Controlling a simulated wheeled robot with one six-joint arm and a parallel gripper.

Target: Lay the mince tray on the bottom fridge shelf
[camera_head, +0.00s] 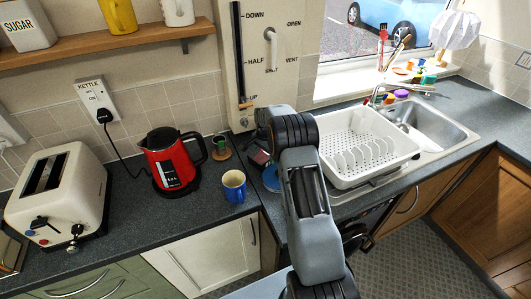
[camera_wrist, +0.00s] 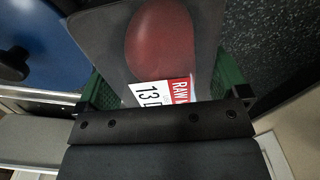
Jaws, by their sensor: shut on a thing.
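The mince tray (camera_wrist: 165,45) fills the upper middle of the wrist view. It has a rounded red lump of meat and a white and red label reading "RAW" and "13". My gripper (camera_wrist: 166,84) is shut on it, with a green finger pad at each side. In the head view the tray (camera_head: 261,157) shows only as a small dark reddish patch, above the counter near the wall, and my arm hides most of my gripper. I see no fridge shelf in either view.
A blue round dish (camera_head: 271,179) lies beside my arm. A blue and yellow mug (camera_head: 234,187), red kettle (camera_head: 172,162) and toaster (camera_head: 60,195) stand left. A white dish rack (camera_head: 365,148) and sink (camera_head: 430,125) are right. A white door (camera_head: 208,262) is closed below the counter.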

